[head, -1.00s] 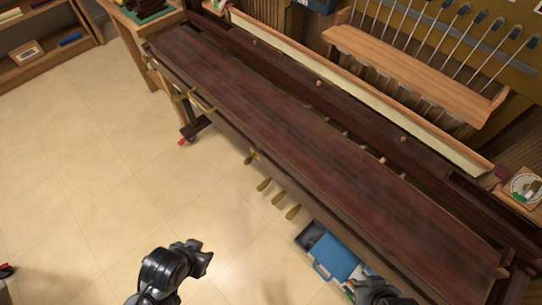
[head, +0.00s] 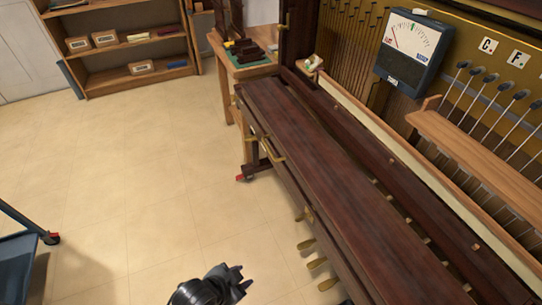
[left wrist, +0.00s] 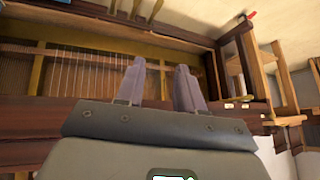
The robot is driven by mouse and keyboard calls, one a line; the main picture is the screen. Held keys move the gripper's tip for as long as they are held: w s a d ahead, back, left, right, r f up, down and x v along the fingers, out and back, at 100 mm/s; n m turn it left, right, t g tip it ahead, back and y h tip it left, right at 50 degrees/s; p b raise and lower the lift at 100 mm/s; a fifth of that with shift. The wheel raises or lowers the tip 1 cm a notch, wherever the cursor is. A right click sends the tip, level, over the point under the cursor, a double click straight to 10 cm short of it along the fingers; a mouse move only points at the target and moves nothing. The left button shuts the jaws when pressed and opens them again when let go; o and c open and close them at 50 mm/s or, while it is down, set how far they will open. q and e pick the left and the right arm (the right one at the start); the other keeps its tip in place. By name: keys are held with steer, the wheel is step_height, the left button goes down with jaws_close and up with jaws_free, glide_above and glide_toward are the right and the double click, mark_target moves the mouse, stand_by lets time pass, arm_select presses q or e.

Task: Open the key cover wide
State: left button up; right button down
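The key cover (head: 320,165) is a long dark reddish-brown wooden lid on the upright piano. It lies flat, and no keys show. Brass fittings (head: 265,149) sit along the piano's front edge near its far end. My left gripper (head: 240,276) is low in the head view, in front of the piano and apart from the cover. In the left wrist view its two fingers (left wrist: 160,85) stand apart with nothing between them, so it is open. Strings and dark wood show beyond them. My right gripper is out of view.
Brass pedals (head: 315,262) stick out below the piano. A wooden side table (head: 245,68) stands at its far end. A blue-grey cart (head: 15,255) is at the left edge. Shelves (head: 125,80) stand at the back. The tiled floor (head: 140,180) between is clear.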

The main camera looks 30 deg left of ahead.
arm_select(q)
steer(key=w+a+f+m+t+h+p, duration=0.1)
steer(key=w+a+f+m+t, duration=0.1)
steer(key=w+m+t, duration=0.4)
steer(key=w+a+f+m+t+p, duration=0.1)
steer(key=w+a+m+t, duration=0.2)
steer(key=w, duration=0.5)
steer(key=w+a+r+m+t+h+p, duration=0.25)
steer(key=w+a+r+m, duration=0.35)
steer(key=w+a, duration=0.4)
steer(key=w+r+b, duration=0.4)
steer(key=w+r, duration=0.2)
steer(key=w, duration=0.6)
steer(key=shift+d+r+t, duration=0.2)
steer(key=shift+d+t, duration=0.05)
steer(key=shift+t, duration=0.2)
jaws_close()
